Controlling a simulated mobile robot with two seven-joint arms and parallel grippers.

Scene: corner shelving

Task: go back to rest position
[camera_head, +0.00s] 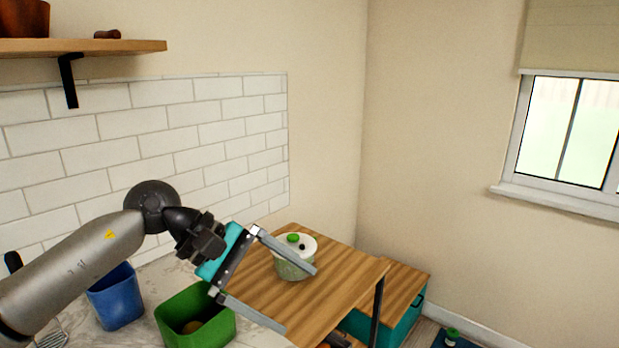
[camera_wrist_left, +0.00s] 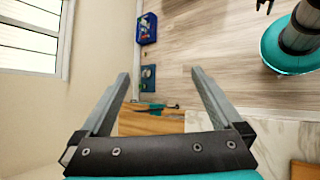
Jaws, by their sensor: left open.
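My left gripper (camera_head: 300,302) reaches in from the left over the wooden table in the head view. Its two long grey fingers are spread wide apart with nothing held between them. In the left wrist view the open fingers (camera_wrist_left: 160,73) point out over the floor and the wooden surface. The finger nearer the wall passes in front of a green pot with a white lid (camera_head: 295,247) in the head view; whether they touch cannot be told. My right gripper cannot be made out.
A blue bin (camera_head: 115,297) and a green bin (camera_head: 203,335) with a round brown item stand on the pale counter. The wooden table (camera_head: 340,278) lies under the gripper. A shelf (camera_head: 110,46) juts from the wall above. The air to the right is clear.

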